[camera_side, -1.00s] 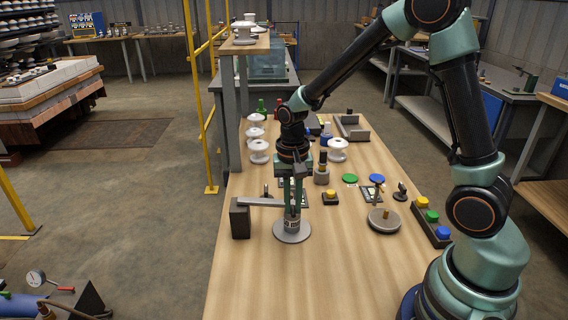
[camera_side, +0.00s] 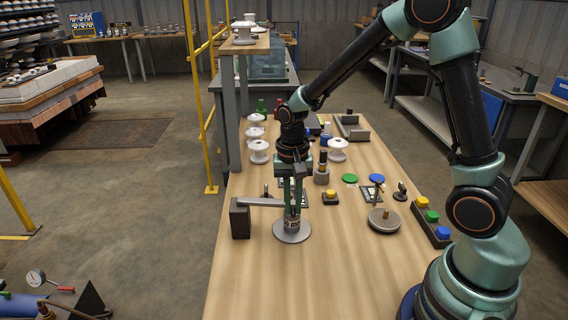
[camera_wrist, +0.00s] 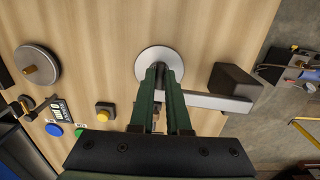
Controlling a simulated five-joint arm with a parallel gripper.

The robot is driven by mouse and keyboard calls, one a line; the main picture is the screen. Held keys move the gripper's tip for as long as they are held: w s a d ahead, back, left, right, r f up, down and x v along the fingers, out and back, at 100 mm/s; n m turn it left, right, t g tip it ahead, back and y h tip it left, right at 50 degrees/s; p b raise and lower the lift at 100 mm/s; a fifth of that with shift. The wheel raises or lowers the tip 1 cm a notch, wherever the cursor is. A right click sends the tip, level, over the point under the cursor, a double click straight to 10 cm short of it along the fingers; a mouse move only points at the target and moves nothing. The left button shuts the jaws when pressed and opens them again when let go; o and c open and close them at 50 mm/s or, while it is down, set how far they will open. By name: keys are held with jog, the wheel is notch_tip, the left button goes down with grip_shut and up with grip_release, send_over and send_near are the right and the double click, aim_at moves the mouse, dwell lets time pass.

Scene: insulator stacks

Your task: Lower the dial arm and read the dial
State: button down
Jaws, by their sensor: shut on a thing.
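The dial arm (camera_side: 262,201) is a pale grey bar reaching right from a dark block (camera_side: 240,218) at the table's left edge. It also shows in the wrist view (camera_wrist: 215,101), running from the dark block (camera_wrist: 234,82) to under my fingers. My gripper (camera_side: 292,207) points straight down and is shut on the free end of the dial arm, above a round grey disc (camera_side: 291,236). A small dark cylinder with a pale label (camera_side: 292,223) stands at the disc's middle under the fingertips. The fingers (camera_wrist: 160,80) hide the gripped part, and I cannot read any dial face.
A round grey plate with a brass knob (camera_side: 384,220), a yellow button (camera_side: 330,197) and a three-button box (camera_side: 431,220) lie to the right. White insulators (camera_side: 259,151) stand behind. The front of the table (camera_side: 300,285) is clear.

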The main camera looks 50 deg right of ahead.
jog(key=shift+w+a+r, duration=0.1)
jog(key=shift+w+a+r, duration=0.1)
jog(key=shift+w+r, duration=0.05)
jog(key=shift+r, duration=0.4)
jog(key=shift+w+a+r, duration=0.1)
jog(key=shift+w+r, duration=0.05)
jog(key=shift+r, duration=0.4)
jog(key=c, duration=0.9)
grip_release()
jog(key=shift+s, duration=0.1)
notch_tip(320, 180, up, 12)
